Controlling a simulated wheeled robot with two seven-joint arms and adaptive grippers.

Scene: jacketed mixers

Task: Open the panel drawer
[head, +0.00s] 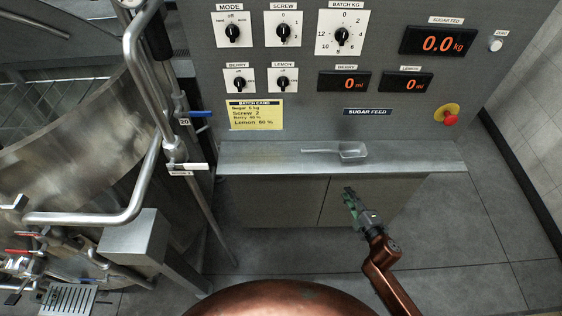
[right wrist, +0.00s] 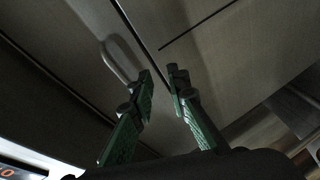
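The panel cabinet's grey front (head: 275,198) is below the steel ledge, split by a vertical seam, and looks closed. In the right wrist view, a bar handle (right wrist: 116,62) stands on a grey front panel, beside a long dark seam. My right gripper (head: 349,194) is in front of the cabinet's right part in the head view. In the right wrist view its green fingers (right wrist: 160,77) are apart with nothing between them. The handle lies just left of the left fingertip, outside the gap. The handle cannot be made out in the head view. My left gripper is not in view.
A metal scoop (head: 351,150) lies on the steel ledge (head: 240,158). Above are knobs, red displays and a red stop button (head: 450,118). A steel vessel (head: 90,150) with bent pipes fills the left. The tiled floor (head: 470,240) is clear at right.

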